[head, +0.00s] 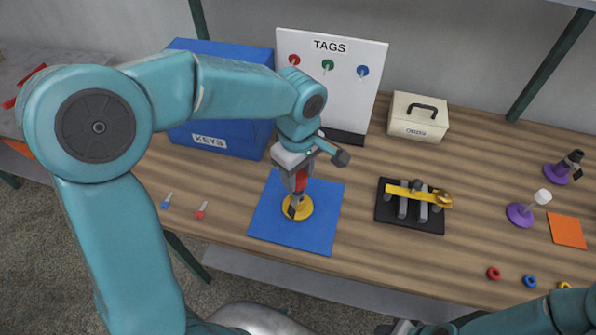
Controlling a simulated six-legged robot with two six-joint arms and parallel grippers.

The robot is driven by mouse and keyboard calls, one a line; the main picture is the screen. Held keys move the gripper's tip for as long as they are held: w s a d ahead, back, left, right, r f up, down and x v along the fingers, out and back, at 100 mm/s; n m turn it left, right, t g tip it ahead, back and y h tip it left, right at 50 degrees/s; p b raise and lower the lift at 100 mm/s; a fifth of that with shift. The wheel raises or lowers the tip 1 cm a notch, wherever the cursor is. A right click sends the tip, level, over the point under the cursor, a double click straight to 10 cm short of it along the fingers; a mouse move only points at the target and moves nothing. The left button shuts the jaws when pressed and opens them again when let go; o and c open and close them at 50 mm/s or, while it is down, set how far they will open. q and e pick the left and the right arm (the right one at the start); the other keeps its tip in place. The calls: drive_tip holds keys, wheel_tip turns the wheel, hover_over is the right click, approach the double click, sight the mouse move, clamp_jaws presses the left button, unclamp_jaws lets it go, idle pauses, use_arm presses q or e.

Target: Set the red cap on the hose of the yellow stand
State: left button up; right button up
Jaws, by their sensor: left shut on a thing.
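The yellow stand (304,211) stands on a blue mat (325,225) in the middle of the table. My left gripper (296,190) points down right over it and is shut. A red piece (301,181), which looks like the red cap, shows between its fingers. The gripper hides most of the yellow stand's hose, so I cannot tell whether the cap touches it. Part of what looks like my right gripper (400,328) shows at the bottom edge, cut off by the frame.
A black rack (410,222) with a yellow tool (418,194) lies to the right. Two purple stands (520,214) and several small rings (493,273) are farther right. A blue KEYS box (220,137), white TAGS board (345,98) and cream box (418,119) stand behind.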

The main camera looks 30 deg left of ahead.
sight(298, 175)
use_arm(q)
drive_tip(key=shift+f+b, duration=1.3)
drive_tip(key=shift+f, duration=0.25)
drive_tip(key=o, duration=1.1)
drive_tip(key=shift+r, duration=0.1)
drive_tip(key=shift+r, duration=0.1)
wheel_tip(298, 175, up, 16)
drive_tip(key=p, duration=0.1)
drive_tip(key=shift+p, duration=0.35)
drive_tip(key=shift+s, duration=0.1)
